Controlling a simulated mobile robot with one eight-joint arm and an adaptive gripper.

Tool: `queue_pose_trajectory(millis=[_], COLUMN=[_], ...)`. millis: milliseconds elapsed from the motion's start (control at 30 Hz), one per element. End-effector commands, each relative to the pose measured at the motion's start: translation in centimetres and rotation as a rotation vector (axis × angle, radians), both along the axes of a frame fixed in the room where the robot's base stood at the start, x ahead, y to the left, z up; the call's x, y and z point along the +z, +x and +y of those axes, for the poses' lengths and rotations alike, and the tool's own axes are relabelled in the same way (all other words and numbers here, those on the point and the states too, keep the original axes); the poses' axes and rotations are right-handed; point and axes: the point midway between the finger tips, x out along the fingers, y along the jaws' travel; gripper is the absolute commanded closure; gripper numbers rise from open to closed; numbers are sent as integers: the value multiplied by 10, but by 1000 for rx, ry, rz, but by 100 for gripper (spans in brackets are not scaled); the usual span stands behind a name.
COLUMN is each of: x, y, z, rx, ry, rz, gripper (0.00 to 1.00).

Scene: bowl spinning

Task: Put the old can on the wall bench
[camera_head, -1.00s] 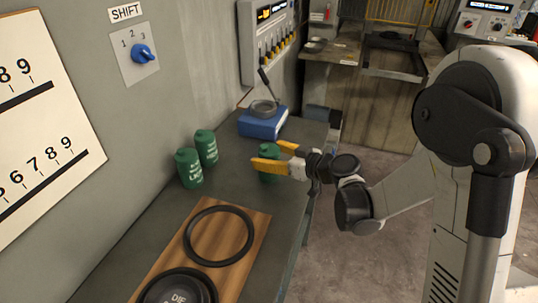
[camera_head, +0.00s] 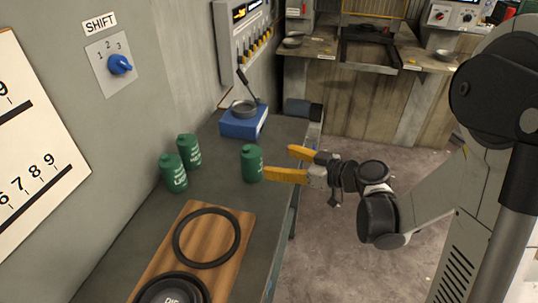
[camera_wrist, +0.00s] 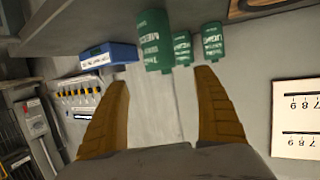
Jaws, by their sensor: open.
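Three green cans with white lettering stand upright on a dark grey bench (camera_head: 223,168) along the left wall. One can (camera_head: 252,163) stands alone near the bench's right edge; two others, a front can (camera_head: 173,173) and a back can (camera_head: 189,152), stand together nearer the wall. I cannot tell from the labels which is the old can. My gripper (camera_head: 278,162) is open and empty, just right of the lone can, fingers pointing at it. In the wrist view the lone can (camera_wrist: 154,42) shows beyond and between the spread yellow fingers (camera_wrist: 162,80).
A blue device (camera_head: 243,122) with a round dish stands behind the cans. A wooden board (camera_head: 205,274) with black rings lies in front. A wooden bench (camera_head: 340,95) with a dark frame stands at the back. Open floor (camera_head: 340,220) lies right of the grey bench.

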Motion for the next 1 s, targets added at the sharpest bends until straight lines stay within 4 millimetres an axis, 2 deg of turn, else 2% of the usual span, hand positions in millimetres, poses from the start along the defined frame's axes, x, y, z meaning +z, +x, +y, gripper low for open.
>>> queue_pose_trajectory(millis=[233, 367, 533, 700, 900, 1000], x=[4, 10, 20, 29, 38, 41], y=[-7, -21, -63, -117, -176, -193], z=[-4, -3, -12, -37, -77, -92], rx=[-5, -39, -174, -382, -638, -726], ry=[-4, -36, -117, -197, -254, -266], rz=[20, 126, 352, 523, 607, 613], gripper=[21, 21, 21, 21, 21, 21])
